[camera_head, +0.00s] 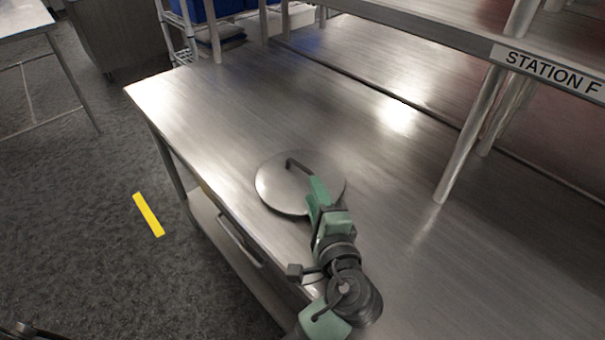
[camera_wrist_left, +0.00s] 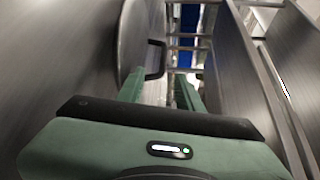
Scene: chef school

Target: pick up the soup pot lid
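The soup pot lid (camera_head: 270,187) is a round, shiny metal disc lying flat on the steel table. In the left wrist view the lid (camera_wrist_left: 131,38) shows at the upper left, with its dark loop handle (camera_wrist_left: 155,60) standing out from it. My left gripper (camera_head: 312,182) is over the lid, and its arm hides part of the lid's right side. In the wrist view the two green fingers of the left gripper (camera_wrist_left: 161,88) are apart, with the handle just beyond the gap between them. Nothing is held. My right gripper is not in view.
The steel table (camera_head: 215,110) is clear around the lid. A raised shelf (camera_head: 440,38) with a "STATION F" label and metal posts (camera_head: 462,150) stands along the right. Open floor (camera_head: 75,210) lies left.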

